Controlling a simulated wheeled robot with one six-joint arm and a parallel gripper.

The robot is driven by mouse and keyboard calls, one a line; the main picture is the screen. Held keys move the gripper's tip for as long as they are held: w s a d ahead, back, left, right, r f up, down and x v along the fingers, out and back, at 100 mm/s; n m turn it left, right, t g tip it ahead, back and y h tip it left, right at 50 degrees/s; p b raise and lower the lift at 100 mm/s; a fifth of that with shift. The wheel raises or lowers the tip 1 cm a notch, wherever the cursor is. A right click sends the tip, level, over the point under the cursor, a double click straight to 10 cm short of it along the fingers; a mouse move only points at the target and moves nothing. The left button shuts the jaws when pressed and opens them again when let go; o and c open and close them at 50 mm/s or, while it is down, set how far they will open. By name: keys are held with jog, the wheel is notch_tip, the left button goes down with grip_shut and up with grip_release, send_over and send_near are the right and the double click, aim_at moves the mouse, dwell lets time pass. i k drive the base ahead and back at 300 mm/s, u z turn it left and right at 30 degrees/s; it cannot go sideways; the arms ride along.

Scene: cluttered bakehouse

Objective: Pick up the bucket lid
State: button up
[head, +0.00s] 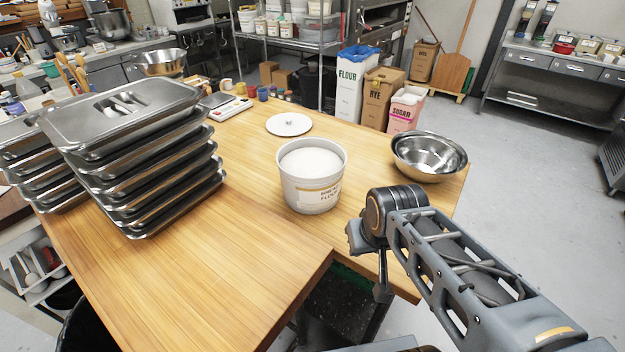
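My gripper (369,262) is at the table's front right edge, to the right of and nearer than the bucket, well apart from the lid. My arm's wrist partly hides it, and I cannot tell whether its fingers are open or shut.
Stacked steel trays (140,195) rise at the left of the wooden table (215,275). Nested steel bowls (429,158) sit near its right edge. A white device (231,111) and small jars (262,94) lie behind left of the lid. Bare wood lies between trays and bucket.

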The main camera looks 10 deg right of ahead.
aim_at(285, 124)
jog(key=k, duration=1)
jog(key=z, duration=1.55)
jog(key=i, duration=5.3)
jog(key=u, duration=3.05)
jog(key=i, duration=1.7)
